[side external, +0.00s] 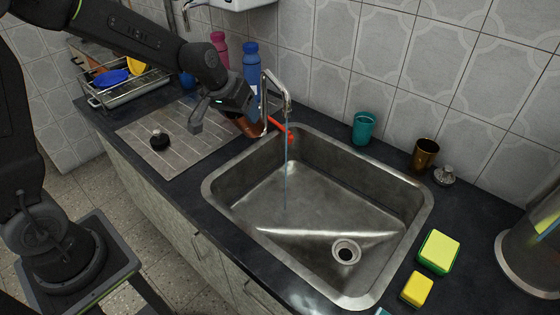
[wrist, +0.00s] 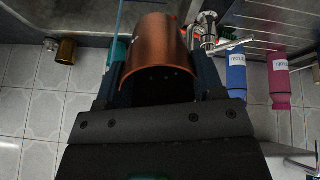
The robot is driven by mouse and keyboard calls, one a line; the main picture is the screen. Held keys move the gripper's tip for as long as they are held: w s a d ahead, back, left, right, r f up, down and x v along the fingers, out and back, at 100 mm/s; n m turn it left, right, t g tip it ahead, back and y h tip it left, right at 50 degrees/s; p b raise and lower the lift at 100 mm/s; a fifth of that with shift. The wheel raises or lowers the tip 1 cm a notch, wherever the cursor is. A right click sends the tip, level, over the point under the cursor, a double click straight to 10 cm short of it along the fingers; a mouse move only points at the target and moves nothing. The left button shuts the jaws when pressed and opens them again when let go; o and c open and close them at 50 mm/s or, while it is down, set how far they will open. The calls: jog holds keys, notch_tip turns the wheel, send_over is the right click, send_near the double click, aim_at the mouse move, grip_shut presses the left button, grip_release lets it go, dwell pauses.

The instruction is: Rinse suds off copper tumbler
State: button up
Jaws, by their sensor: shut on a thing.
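The copper tumbler (side external: 247,126) is beside the tap, above the left rim of the sink (side external: 325,180). In the wrist view the copper tumbler (wrist: 160,42) sits between the two fingers of my gripper (wrist: 158,82), its open end towards the camera. My gripper (side external: 238,108) is shut on it. I cannot make out suds on it; a few small dark spots show near its rim. The tap (side external: 286,98) runs a thin water stream (side external: 286,170) into the sink. The stream (wrist: 120,18) shows left of the tumbler in the wrist view, apart from it.
A ribbed drainboard (side external: 180,135) with a black-knobbed item (side external: 159,140) lies left of the sink. Blue (side external: 250,62) and pink (side external: 219,48) bottles stand behind. A teal cup (side external: 363,127) and brown-gold tumbler (side external: 425,154) stand along the back. Sponges (side external: 438,252) lie right. The basin is empty.

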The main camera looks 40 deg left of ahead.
jog(key=s+d+f+g, duration=0.1)
jog(key=d+f, duration=0.2)
jog(key=d, duration=0.4)
jog(key=s+d+f+g, duration=0.1)
jog(key=s+d+f, duration=0.1)
jog(key=d, duration=0.4)
jog(key=w+d+f+n+g, duration=0.2)
jog(key=w+d+f+n, duration=0.4)
jog(key=d+f+n, duration=0.2)
jog(key=w+d+f+n+g, duration=0.1)
jog(key=w+d+f+n, duration=0.5)
jog(key=d+f+n, duration=0.2)
jog(key=shift+f+n+g, duration=0.4)
jog(key=shift+f+n, duration=0.7)
jog(key=shift+f, duration=0.8)
jog(key=shift+w+a+r, duration=0.1)
jog(key=s+a+r+t+h, duration=0.1)
jog(key=a+r+t+h, duration=0.1)
jog(key=a+h, duration=0.4)
jog(key=shift+s+a+r+h, duration=0.2)
jog(key=shift+s+r+h, duration=0.15)
jog(key=shift+h, duration=0.75)
jog(key=shift+a, duration=0.1)
